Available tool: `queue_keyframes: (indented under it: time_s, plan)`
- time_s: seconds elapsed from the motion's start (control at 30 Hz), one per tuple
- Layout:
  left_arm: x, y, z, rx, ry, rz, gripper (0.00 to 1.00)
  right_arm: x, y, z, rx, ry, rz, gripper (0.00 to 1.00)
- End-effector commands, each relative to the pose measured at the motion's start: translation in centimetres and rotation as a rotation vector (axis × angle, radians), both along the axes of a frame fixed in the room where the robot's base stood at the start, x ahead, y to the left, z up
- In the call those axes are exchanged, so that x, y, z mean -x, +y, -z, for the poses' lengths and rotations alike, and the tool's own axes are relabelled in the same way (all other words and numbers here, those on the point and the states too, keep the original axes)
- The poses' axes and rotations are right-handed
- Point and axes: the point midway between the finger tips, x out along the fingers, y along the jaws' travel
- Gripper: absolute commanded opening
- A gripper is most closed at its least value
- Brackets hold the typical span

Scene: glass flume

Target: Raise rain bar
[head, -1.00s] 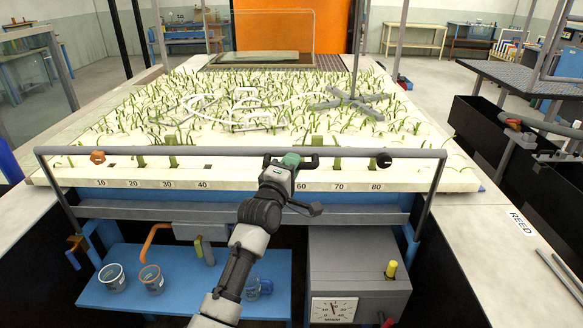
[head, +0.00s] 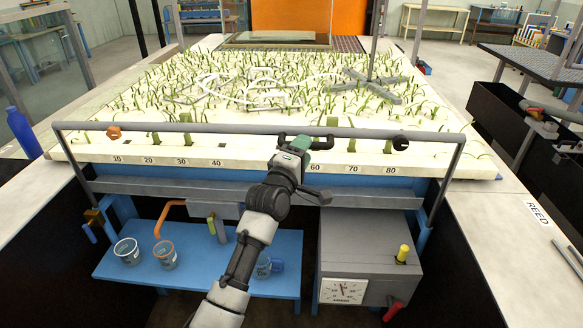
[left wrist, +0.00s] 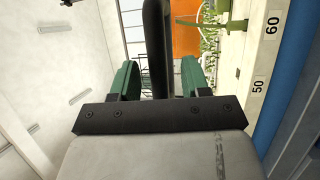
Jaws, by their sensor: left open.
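The rain bar (head: 220,128) is a long grey rail across the front edge of the planted bed, on a bent post at each end. A black handle (head: 326,138) sits near its middle. My left gripper (head: 298,144), with green fingers, is at this handle. In the left wrist view, the black handle (left wrist: 157,45) runs between the open green fingers of my left gripper (left wrist: 157,80), with a gap visible on each side. The gripper hides part of the handle in the head view. My right gripper is not in view.
Below are a blue shelf (head: 190,275) with cups and a grey box (head: 370,245) with a dial (head: 344,290). A blue bottle (head: 21,131) stands at left.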

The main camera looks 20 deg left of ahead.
Motion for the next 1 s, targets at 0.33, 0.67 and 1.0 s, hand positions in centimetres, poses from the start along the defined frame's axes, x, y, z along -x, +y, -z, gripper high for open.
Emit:
queue_keyframes:
  time_s: [0.33,0.67,1.0]
  plan:
    - [6.3,0.8,1.4,0.0,0.001,0.0,0.46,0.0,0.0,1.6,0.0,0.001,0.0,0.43]
    - [8.4,1.0,1.6,0.0,0.0,0.0,0.46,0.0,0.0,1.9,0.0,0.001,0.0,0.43]
    - [8.3,1.0,1.5,0.0,0.0,0.0,0.46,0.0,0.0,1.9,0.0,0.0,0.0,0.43]
